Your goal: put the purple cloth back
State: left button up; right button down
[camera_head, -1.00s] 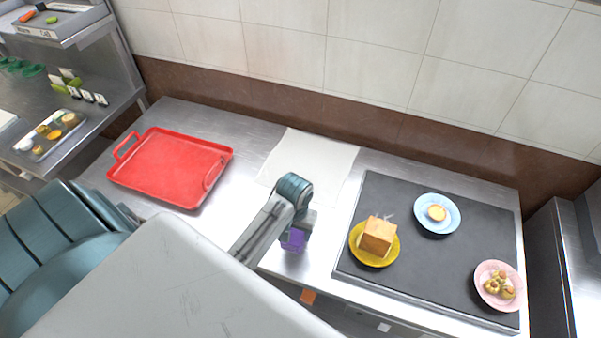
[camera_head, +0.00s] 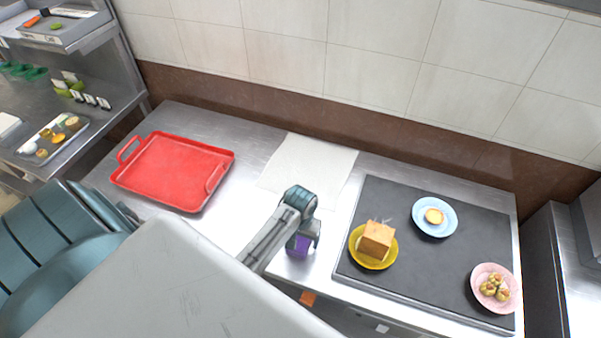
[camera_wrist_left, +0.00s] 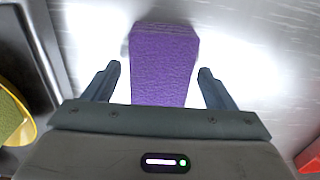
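The purple cloth (camera_head: 302,245) lies on the steel counter, partly hidden under my left gripper in the head view. In the left wrist view the cloth (camera_wrist_left: 163,55) is a rough purple rectangle on shiny metal, between the two fingers. My left gripper (camera_wrist_left: 159,70) is open, with one finger on each side of the cloth and a gap to it on both sides. In the head view the left gripper (camera_head: 304,236) points down over the cloth. My right gripper does not show.
A red tray (camera_head: 172,170) lies at the left of the counter, and a white sheet (camera_head: 318,160) lies behind my gripper. At the right, a dark board (camera_head: 400,205) holds a yellow plate (camera_head: 358,262) with a bread block, a blue plate (camera_head: 424,222) and a pink plate (camera_head: 484,296).

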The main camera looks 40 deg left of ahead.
pick_arm(q)
jog(key=shift+r, duration=0.1)
jog(key=shift+r, duration=0.2)
notch_tip(320, 180, up, 9)
jog(key=b, duration=0.3)
jog(key=shift+r, duration=0.1)
notch_tip(320, 180, up, 2)
jog(key=shift+r+p, duration=0.25)
jog(key=shift+p, duration=0.45)
